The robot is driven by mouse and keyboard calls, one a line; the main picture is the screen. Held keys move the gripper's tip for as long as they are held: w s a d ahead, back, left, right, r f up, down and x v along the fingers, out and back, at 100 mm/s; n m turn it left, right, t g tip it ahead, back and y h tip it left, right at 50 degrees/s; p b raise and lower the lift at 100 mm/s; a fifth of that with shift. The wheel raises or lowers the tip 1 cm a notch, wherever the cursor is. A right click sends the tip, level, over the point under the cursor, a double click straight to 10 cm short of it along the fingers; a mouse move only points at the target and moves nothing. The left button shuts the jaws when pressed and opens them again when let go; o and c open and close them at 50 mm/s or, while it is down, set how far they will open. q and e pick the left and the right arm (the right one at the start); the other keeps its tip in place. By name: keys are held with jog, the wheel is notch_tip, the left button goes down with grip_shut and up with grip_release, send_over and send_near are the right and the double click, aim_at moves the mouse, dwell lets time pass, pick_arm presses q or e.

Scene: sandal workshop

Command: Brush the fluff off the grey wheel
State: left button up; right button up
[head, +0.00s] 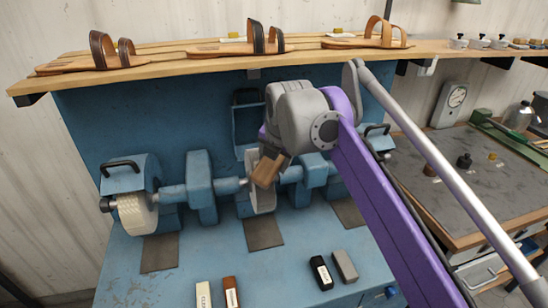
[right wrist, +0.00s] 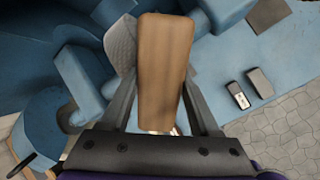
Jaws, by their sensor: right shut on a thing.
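The grey wheel (head: 263,200) sits on the middle of the blue machine's shaft, partly hidden behind the brush. It also shows in the right wrist view (right wrist: 120,45) as a textured grey disc beside the brush. My right gripper (head: 273,158) is shut on a wooden brush (head: 266,172), a tan block that fills the middle of the right wrist view (right wrist: 163,65). The brush is tilted and right at the wheel's face; I cannot tell whether they touch. Its bristles are hidden. I cannot make out fluff on the wheel. My left gripper is not in view.
A cream wheel (head: 138,214) is on the machine's left end. White (head: 203,294), brown (head: 231,291), black (head: 321,272) and grey (head: 345,265) blocks lie at the front. A wooden shelf (head: 170,62) with sandals runs above. A workbench (head: 480,180) stands at right.

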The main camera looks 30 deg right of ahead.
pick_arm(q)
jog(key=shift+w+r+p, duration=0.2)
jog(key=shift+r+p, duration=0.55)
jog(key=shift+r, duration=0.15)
pick_arm(e)
jog(key=a, duration=0.2)
jog(key=w+a, duration=0.1)
jog(key=a, duration=0.2)
jog(key=shift+w+a, duration=0.2)
jog(key=shift+a, duration=0.05)
jog(key=shift+p+v, duration=1.05)
jog(key=shift+v, duration=0.65)
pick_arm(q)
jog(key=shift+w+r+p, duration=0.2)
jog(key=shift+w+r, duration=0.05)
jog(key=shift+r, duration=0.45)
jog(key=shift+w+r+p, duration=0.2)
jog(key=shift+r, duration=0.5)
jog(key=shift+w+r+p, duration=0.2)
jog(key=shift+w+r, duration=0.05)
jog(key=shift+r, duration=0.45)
pick_arm(e)
jog(key=shift+v, duration=1.25)
